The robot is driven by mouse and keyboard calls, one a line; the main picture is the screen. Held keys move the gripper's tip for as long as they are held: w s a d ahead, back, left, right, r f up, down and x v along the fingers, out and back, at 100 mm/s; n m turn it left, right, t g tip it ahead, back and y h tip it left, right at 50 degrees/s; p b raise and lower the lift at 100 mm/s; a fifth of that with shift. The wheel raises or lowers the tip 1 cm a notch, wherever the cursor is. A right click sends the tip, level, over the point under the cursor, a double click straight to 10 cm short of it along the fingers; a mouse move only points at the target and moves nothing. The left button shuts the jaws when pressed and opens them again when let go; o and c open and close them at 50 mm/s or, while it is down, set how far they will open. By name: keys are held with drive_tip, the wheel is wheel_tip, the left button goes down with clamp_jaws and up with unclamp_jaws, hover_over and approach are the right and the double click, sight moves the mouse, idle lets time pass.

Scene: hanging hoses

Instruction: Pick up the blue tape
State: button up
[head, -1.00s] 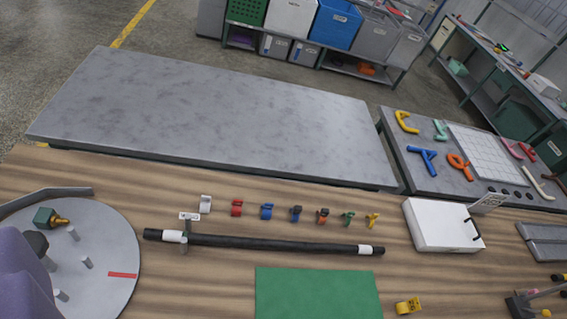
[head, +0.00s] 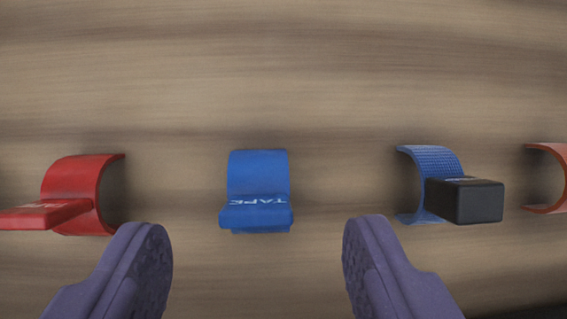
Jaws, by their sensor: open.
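The blue tape (head: 258,184) is a plain blue curved piece with a tab lettered "TAPE". It lies on the wooden table near the middle of the view. My gripper (head: 258,245) is open, with one purple finger at the lower left and one at the lower right. In the picture the tape sits between and slightly above the fingertips, and neither finger appears to touch it. How high the fingers are above the table I cannot tell.
A red curved piece with a tab (head: 85,195) lies left of the tape. A textured blue piece with a black block (head: 464,199) lies to the right. An orange-red piece (head: 548,178) is cut off at the right edge. Bare wooden table (head: 280,70) shows above the row.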

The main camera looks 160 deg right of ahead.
sight(256, 220)
drive_tip(key=b+x, duration=0.1)
drive_tip(key=x, duration=0.3)
drive_tip(key=shift+f, duration=0.1)
drive_tip(key=c, duration=1.1)
drive_tip(key=shift+r, duration=0.5)
wheel_tip(256, 220, up, 3)
drive_tip(key=shift+s+d+r+p, duration=0.1)
drive_tip(key=shift+s+d+p, duration=0.1)
drive_tip(key=shift+p, duration=0.7)
drive_tip(key=s+d+p, duration=0.1)
drive_tip(key=s+d, duration=0.2)
drive_tip(key=s, duration=0.1)
drive_tip(key=s+d+p, duration=0.1)
drive_tip(key=s+d, duration=0.2)
drive_tip(key=s, duration=0.1)
drive_tip(key=s+d+r+p, duration=0.1)
drive_tip(key=s+d, duration=0.2)
drive_tip(key=d, duration=0.1)
drive_tip(key=shift+s, duration=0.4)
